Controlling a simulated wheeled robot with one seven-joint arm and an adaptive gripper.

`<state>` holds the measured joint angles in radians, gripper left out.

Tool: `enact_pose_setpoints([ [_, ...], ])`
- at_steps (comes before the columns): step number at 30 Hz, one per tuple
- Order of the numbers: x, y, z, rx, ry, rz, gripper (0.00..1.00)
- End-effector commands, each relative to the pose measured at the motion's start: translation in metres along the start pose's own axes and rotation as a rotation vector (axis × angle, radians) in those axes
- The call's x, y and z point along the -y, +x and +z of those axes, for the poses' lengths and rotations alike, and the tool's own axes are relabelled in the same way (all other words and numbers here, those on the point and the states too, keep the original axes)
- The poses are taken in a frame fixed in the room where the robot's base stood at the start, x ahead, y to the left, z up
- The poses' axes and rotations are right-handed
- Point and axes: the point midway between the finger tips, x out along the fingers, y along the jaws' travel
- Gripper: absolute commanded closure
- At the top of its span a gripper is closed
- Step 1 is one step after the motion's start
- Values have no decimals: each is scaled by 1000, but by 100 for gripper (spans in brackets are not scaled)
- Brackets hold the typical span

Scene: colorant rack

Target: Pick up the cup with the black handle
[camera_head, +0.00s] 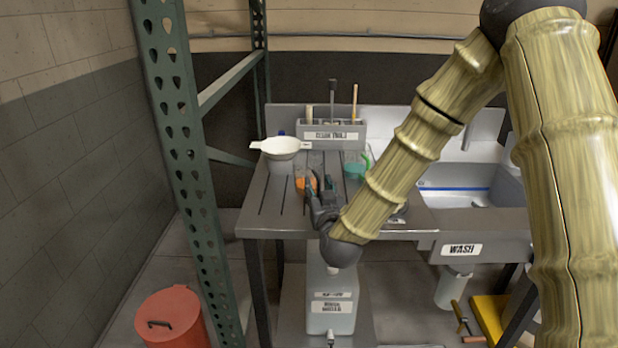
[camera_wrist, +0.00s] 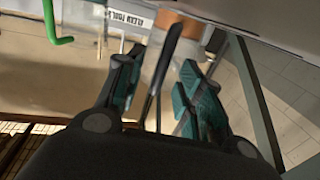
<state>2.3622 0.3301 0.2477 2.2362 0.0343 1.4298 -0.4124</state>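The cup with the black handle (camera_head: 306,183) is clear with an orange band and stands on the slotted drainboard. In the wrist view the orange band (camera_wrist: 192,30) shows at the top, with the black handle (camera_wrist: 158,75) reaching down between my fingers. My gripper (camera_head: 321,190) is beside the cup on its right and covers part of it. In the wrist view my gripper (camera_wrist: 158,88) is open, with a visible gap between the handle and the right finger. Contact with the left finger cannot be told.
A cup with green contents (camera_head: 356,170) and a green handle stands right of my gripper. A white bowl (camera_head: 281,146) is behind left. The labelled tool holder (camera_head: 332,136) is at the back. The wash sink (camera_head: 470,192) is right; a green rack post (camera_head: 185,130) stands left.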

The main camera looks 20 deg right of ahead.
Motion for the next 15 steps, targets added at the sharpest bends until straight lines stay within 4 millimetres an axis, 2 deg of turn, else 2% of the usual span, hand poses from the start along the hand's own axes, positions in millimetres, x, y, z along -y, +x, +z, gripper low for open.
enact_pose_setpoints([
  [6,0,0,0,1,0,0,63],
  [8,0,0,0,1,0,0,72],
  [12,0,0,0,1,0,0,97],
  [15,0,0,0,1,0,0,100],
])
